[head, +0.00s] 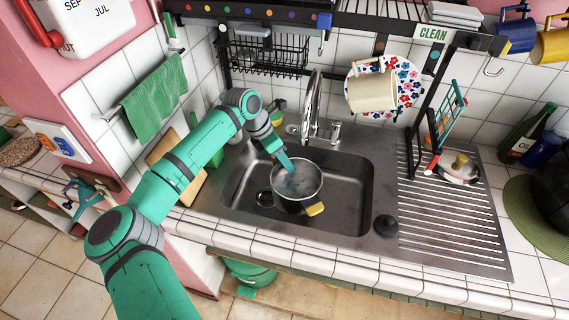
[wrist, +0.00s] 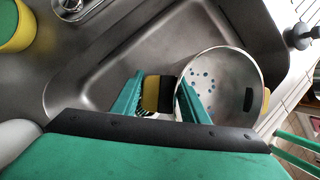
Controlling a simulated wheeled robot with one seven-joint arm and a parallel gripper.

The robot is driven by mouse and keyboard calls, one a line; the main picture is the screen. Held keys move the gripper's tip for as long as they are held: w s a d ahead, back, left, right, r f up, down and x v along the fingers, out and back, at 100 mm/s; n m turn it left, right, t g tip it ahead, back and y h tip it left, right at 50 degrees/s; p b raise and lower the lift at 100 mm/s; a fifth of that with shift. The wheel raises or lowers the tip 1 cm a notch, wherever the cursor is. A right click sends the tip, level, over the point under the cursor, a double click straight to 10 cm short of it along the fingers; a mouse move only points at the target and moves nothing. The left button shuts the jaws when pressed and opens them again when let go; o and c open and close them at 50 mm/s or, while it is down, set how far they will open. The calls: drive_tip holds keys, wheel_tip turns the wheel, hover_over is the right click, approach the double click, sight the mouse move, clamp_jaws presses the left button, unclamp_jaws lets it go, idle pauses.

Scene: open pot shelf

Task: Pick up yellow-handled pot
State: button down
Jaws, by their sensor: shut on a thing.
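The pot (head: 297,181) is a round metal pot with a dark lower side and yellow-and-black handles, in or just above the sink basin. One yellow handle (head: 315,209) faces the front right. In the wrist view the pot (wrist: 222,72) lies right of the fingers, with blue dots inside. My gripper (wrist: 160,97) has its two green fingers on either side of a yellow-and-black handle (wrist: 158,93) and is shut on it. In the head view my gripper (head: 286,162) reaches the pot's far left rim, and the held handle is hidden. I cannot tell whether the pot touches the basin floor.
The faucet (head: 312,105) stands close behind my gripper. A cream mug (head: 372,92) hangs above the sink's back right. A black stopper (head: 386,225) sits on the right rim. A white-lidded pot (head: 458,168) is on the ribbed drainboard (head: 450,225), whose front is clear.

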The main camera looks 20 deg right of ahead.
drive_tip(key=shift+r, duration=0.65)
drive_tip(key=shift+r, duration=1.85)
drive_tip(key=shift+r, duration=0.1)
drive_tip(key=shift+r, duration=1.15)
